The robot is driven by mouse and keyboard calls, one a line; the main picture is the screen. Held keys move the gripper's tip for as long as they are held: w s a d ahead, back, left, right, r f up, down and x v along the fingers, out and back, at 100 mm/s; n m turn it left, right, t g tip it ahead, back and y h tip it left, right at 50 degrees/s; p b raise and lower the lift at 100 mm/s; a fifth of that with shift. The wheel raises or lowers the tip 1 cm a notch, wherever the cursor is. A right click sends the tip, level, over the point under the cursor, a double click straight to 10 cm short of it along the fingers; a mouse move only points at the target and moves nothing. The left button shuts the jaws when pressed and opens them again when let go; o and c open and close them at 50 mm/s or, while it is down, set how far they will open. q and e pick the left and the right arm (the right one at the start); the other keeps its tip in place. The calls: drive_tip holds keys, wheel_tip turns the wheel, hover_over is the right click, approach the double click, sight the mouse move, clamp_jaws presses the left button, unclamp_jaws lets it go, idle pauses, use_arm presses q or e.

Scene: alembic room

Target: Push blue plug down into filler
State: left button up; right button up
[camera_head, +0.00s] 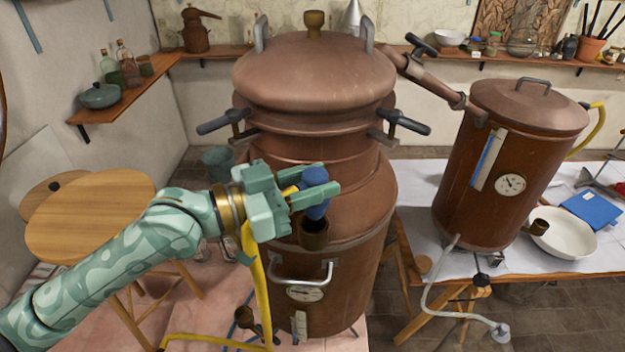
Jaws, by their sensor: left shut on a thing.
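My left gripper (312,191) reaches in from the left at the front of the large copper still (342,215). It is shut on the blue plug (315,177), whose rounded top shows between the fingers. The filler (313,235), a short dark brown spout on the still's front, is right below the plug. The plug's lower end meets or overlaps the filler's mouth in this view; I cannot tell how deep it sits. My right gripper is not in view.
A yellow hose (259,285) hangs beside my left gripper. A metal handle (301,273) and a gauge sit below the filler. A round wooden table (90,215) stands at left. A smaller copper vessel (490,205) and a white bowl (563,236) stand on the right table.

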sight(311, 218)
use_arm(q)
drive_tip(key=shift+s+a, duration=0.1)
drive_tip(key=shift+a, duration=0.1)
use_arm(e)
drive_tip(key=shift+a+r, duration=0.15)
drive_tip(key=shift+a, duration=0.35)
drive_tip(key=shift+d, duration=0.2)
use_arm(q)
drive_tip(key=shift+f, duration=0.3)
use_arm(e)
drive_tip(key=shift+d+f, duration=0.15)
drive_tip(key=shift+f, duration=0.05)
